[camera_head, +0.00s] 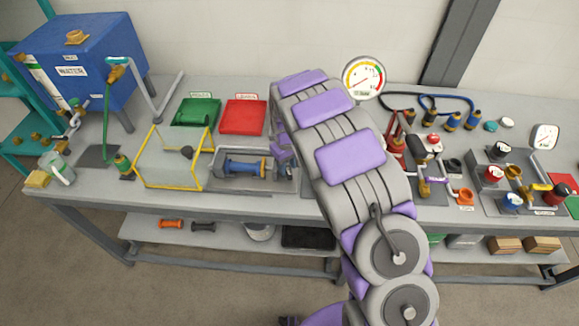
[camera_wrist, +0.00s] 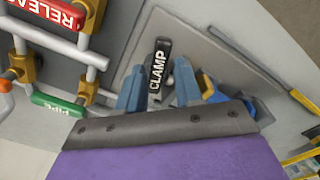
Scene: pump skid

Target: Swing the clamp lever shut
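The clamp lever (camera_wrist: 159,70) has a black handle with CLAMP in white letters, standing upright in the wrist view. My gripper (camera_wrist: 160,75) is open, with one blue-grey finger on each side of the handle. The fingers stand apart, and I cannot tell whether either touches the lever. The lever's lower end is hidden behind the gripper's body. In the head view my arm reaches down to the bench beside the blue pump (camera_head: 245,167) and covers the lever and fingertips.
A yellow-framed guard (camera_head: 170,186) stands left of the pump. Green (camera_head: 198,112) and red (camera_head: 243,117) trays lie behind it. In the wrist view, pipes with a red RELEASE handle (camera_wrist: 48,12) and a green handle (camera_wrist: 58,105) are close on the left. Valves and hoses crowd the bench's right side.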

